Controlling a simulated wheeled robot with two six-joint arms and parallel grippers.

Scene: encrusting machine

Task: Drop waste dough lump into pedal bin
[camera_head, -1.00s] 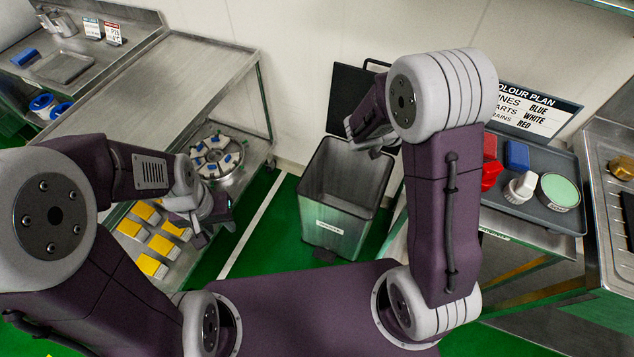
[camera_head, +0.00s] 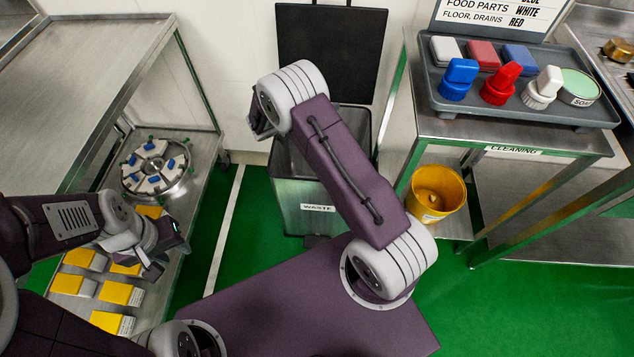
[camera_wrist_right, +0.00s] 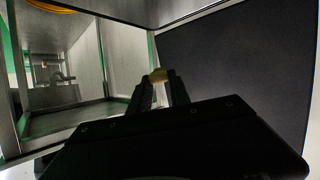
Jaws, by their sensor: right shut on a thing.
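The pedal bin (camera_head: 300,190) is a grey metal box labelled WASTE. Its dark lid (camera_head: 328,50) stands open against the wall, and my right arm hides much of its mouth. In the right wrist view, my right gripper (camera_wrist_right: 160,88) is shut on a small pale tan dough lump (camera_wrist_right: 158,75) at its fingertips, with the dark lid (camera_wrist_right: 235,70) filling the right side. In the head view, the right wrist is at the bin's upper left; its fingertips and the lump cannot be made out. My left gripper (camera_head: 167,256) looks open and empty beside the lower shelf.
A cleaning table (camera_head: 500,135) with a grey tray (camera_head: 455,108) of brushes and pads stands to the right. A yellow bucket (camera_head: 438,190) sits below it. On the left, a steel table (camera_head: 80,80) has a round tool (camera_head: 155,170) and yellow-and-white blocks (camera_head: 120,292) on its lower shelf.

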